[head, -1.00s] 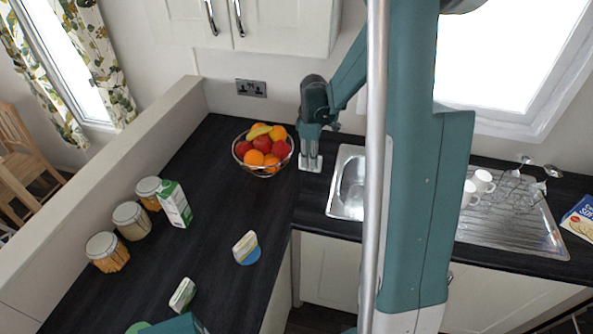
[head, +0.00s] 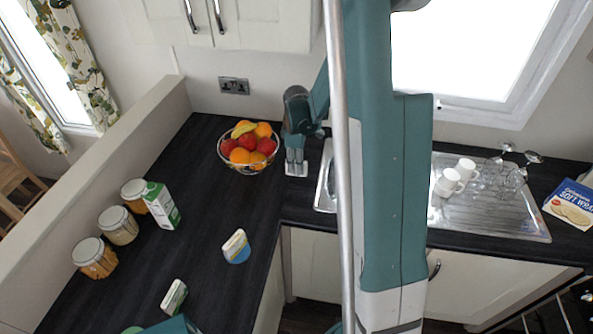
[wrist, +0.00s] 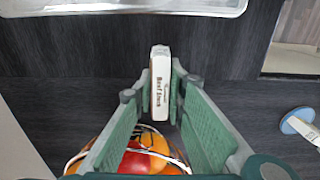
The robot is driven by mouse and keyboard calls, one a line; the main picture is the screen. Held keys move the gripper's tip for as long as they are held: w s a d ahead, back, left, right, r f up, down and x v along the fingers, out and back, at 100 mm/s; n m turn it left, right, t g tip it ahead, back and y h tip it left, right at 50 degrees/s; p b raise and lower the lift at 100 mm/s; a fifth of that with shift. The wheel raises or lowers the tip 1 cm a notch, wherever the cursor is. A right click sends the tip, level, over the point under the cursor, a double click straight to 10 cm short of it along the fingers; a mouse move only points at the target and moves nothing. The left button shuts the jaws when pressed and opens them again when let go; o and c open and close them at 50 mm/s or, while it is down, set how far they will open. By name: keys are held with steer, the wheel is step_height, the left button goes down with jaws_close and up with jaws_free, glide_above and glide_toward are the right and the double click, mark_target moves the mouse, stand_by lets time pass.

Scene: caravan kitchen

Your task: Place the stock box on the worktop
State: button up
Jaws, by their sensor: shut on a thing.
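The stock box is a small white box; its label reads "Beef Stock" in the wrist view (wrist: 160,88). It is upright between the two green fingertips of my gripper (wrist: 161,80), which are shut on its sides. In the head view my gripper (head: 297,158) points down beside the fruit bowl, with the white box (head: 296,170) at its tips. The dark worktop (head: 205,215) is below it. I cannot tell whether the box's base touches the worktop.
The fruit bowl (head: 248,148) is close on the left, the sink (head: 325,185) close on the right. Bare worktop lies in front of my gripper.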

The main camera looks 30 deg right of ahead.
steer(key=shift+f, duration=1.45)
steer(key=shift+f, duration=0.2)
steer(key=o, duration=0.9)
steer(key=shift+r, duration=0.25)
steer(key=shift+r, duration=5.95)
